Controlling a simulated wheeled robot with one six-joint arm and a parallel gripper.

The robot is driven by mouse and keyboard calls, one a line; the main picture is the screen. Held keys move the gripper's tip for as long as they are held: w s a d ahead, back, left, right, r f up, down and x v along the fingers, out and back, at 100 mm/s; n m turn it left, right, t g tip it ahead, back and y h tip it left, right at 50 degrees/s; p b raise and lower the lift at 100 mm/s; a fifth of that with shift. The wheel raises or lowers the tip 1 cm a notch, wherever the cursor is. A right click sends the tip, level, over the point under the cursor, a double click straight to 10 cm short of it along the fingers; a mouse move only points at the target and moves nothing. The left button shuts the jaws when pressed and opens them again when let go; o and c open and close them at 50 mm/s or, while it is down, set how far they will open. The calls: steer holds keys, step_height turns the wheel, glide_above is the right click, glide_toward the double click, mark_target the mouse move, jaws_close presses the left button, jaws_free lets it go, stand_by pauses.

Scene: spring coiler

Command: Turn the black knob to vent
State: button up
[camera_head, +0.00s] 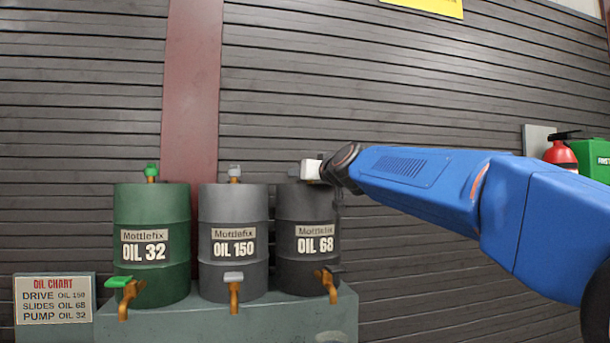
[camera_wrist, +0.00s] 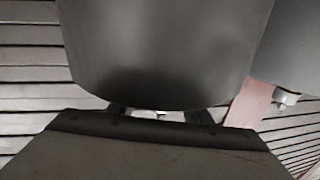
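The black knob (camera_head: 293,172) shows as a small dark shape on top of the dark OIL 68 drum (camera_head: 290,207), at the left of a white block (camera_head: 310,169) at my arm's end. My gripper (camera_head: 318,172) is at the top of this drum, close to the knob; I cannot tell whether it touches. In the wrist view, which looks upside down, a dark drum (camera_wrist: 165,50) fills the top and hides most of my gripper (camera_wrist: 160,115). The knob is not clearly visible there, and the finger gap is unclear.
The grey OIL 150 drum (camera_head: 233,210) with a grey top knob (camera_head: 234,172) and the green OIL 32 drum (camera_head: 150,215) with a green knob (camera_head: 151,171) stand left. Taps project in front. An oil chart (camera_head: 53,301) is at lower left. A slatted wall is behind.

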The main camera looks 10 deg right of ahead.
steer(key=s+d, duration=0.3)
steer(key=s, duration=1.4)
steer(key=shift+d, duration=0.15)
steer(key=shift+s+f, duration=0.1)
